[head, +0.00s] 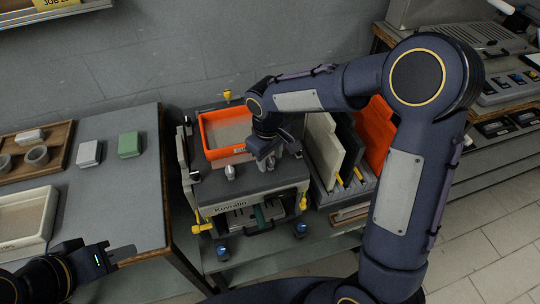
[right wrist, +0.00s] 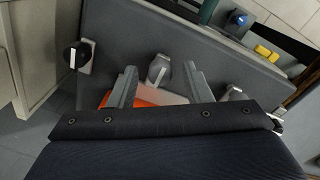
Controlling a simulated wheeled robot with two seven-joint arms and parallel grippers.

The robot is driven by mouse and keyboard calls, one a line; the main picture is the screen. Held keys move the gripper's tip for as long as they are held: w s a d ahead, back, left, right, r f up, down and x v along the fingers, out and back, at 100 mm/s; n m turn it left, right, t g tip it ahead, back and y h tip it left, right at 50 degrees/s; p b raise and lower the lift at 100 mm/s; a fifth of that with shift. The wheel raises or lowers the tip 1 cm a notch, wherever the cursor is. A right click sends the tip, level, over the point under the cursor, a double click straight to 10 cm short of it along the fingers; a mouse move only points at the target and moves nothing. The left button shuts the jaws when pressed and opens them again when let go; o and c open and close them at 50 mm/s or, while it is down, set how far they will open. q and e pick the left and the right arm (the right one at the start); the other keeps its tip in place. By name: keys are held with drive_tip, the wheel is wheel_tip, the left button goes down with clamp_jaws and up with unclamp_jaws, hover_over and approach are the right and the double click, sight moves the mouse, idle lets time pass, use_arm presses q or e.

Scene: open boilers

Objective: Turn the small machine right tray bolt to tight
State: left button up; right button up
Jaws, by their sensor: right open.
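The small machine (head: 250,190) stands on a low bench, with an orange tray (head: 207,150) on top. A silver bolt (head: 230,173) stands in front of the tray. The right tray bolt (right wrist: 158,70), with a pale bar across its head, lies between the fingers of my right gripper (right wrist: 160,84) in the right wrist view; contact cannot be told. In the head view this gripper (head: 270,156) is open above the machine's top and hides part of that bolt. My left gripper (head: 120,254) is low at the left, away from the machine; its finger gap is unclear.
A dark dial (right wrist: 76,56) is near one machine edge in the right wrist view. A rack of upright panels (head: 332,150) stands close right of the machine. A table (head: 120,185) with a wooden tray (head: 62,132), small boxes and a white bin (head: 48,232) is at left.

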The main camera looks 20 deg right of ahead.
sight(269, 160)
drive_tip(key=shift+r, duration=0.1)
wheel_tip(269, 160, up, 8)
drive_tip(key=shift+a+f, duration=0.15)
drive_tip(key=shift+f, duration=0.1)
drive_tip(key=shift+s, duration=0.1)
idle(0.3)
drive_tip(key=shift+s+r, duration=0.1)
drive_tip(key=shift+r, duration=0.1)
drive_tip(key=s+d+r+m+t+y, duration=0.25)
drive_tip(key=s+d+r+m, duration=0.2)
drive_tip(key=s+d, duration=0.55)
drive_tip(key=s+a+f+m+t+y, duration=0.2)
drive_tip(key=s+m, duration=0.1)
drive_tip(key=s, duration=0.8)
drive_tip(key=shift+s+t, duration=0.35)
